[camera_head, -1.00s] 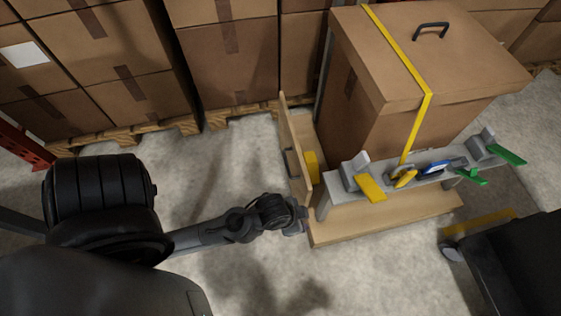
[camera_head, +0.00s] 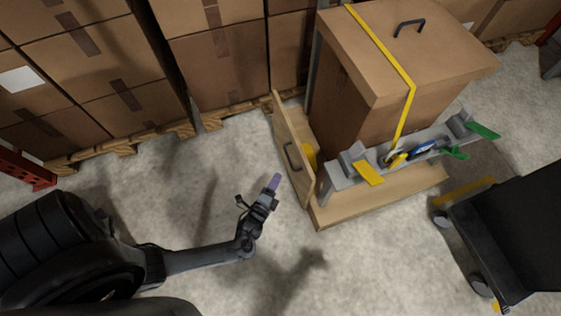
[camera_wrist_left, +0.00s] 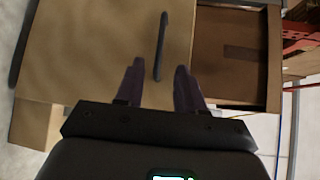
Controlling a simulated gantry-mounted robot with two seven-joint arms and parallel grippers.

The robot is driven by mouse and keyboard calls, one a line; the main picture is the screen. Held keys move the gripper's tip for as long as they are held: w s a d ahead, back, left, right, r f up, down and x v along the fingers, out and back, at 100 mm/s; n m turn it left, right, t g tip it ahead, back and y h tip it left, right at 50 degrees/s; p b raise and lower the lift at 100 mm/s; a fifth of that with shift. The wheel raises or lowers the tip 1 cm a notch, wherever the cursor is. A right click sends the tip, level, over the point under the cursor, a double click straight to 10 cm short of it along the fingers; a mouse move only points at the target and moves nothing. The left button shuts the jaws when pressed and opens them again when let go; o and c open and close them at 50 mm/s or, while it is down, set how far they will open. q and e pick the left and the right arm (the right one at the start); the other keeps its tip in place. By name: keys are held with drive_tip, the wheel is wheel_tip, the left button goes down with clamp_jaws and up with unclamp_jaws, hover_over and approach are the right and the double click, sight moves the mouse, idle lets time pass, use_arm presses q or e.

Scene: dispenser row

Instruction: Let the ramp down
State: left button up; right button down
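The ramp (camera_head: 286,135) is a tan wooden panel standing near upright at the left end of the wooden platform (camera_head: 390,200). A dark bar handle (camera_head: 291,157) is on its outer face. My left gripper (camera_head: 275,181) is left of the ramp, with purple fingers pointing up the picture, apart from the panel. In the left wrist view the fingers (camera_wrist_left: 160,82) are spread and empty, and the handle (camera_wrist_left: 162,45) appears between and beyond their tips, against the tan panel (camera_wrist_left: 90,45). My right gripper is not in view.
A large strapped box (camera_head: 400,60) stands on the platform behind a grey rail (camera_head: 345,180) with yellow, blue and green levers. A dark wheeled cart (camera_head: 510,230) is at right. Stacked cartons (camera_head: 215,60) line the back. Bare floor (camera_head: 220,180) lies left of the ramp.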

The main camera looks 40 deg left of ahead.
use_arm(q)
drive_tip(key=b+x, duration=0.5)
drive_tip(key=x, duration=0.5)
drive_tip(key=shift+w, duration=0.35)
clamp_jaws()
